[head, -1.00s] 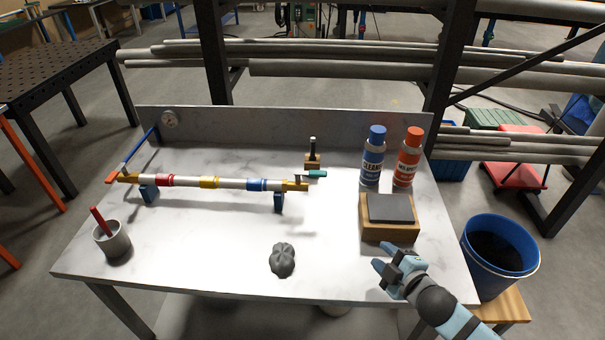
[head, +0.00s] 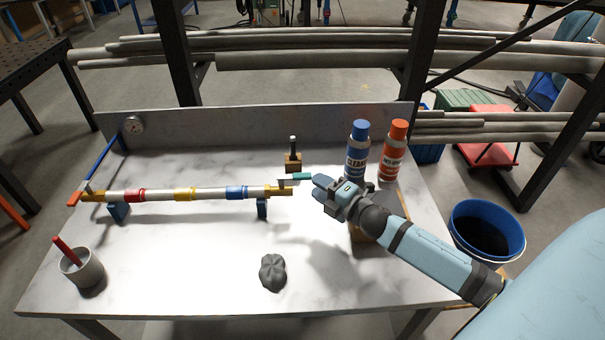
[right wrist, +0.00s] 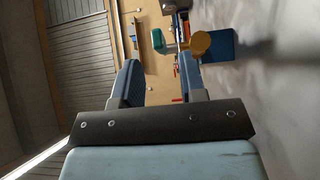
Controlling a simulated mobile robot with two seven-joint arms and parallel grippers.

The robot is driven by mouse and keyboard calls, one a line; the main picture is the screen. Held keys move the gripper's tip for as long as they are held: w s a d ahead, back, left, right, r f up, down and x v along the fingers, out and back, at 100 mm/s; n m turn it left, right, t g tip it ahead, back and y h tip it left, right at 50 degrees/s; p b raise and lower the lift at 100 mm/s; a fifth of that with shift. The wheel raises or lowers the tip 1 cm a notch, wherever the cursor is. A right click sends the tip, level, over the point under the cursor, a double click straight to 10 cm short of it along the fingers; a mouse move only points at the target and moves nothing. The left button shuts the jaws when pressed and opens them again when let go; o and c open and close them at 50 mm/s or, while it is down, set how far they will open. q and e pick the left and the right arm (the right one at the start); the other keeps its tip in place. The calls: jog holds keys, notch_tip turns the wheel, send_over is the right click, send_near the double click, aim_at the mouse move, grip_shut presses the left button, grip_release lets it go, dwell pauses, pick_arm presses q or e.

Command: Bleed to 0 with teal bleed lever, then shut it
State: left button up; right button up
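The teal bleed lever (head: 300,176) sticks out to the right from the brass fitting (head: 280,190) at the right end of the pipe (head: 212,193). In the right wrist view the teal lever (right wrist: 158,40) shows just beyond my fingers, left of the yellow pipe end (right wrist: 200,44). My right gripper (head: 320,187) is close to the lever's right end. Its two fingers stand apart in the right wrist view (right wrist: 160,72), with nothing between them. My left gripper is out of view.
A blue can (head: 357,152) and an orange can (head: 393,152) stand behind my right gripper. A grey lump (head: 272,272) and a cup (head: 82,272) lie toward the front.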

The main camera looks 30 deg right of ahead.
aim_at(308, 179)
jog(key=x, duration=0.6)
jog(key=shift+a+p, duration=0.1)
jog(key=shift+p, duration=0.25)
jog(key=shift+s, duration=0.1)
jog(key=shift+c, duration=0.2)
grip_shut()
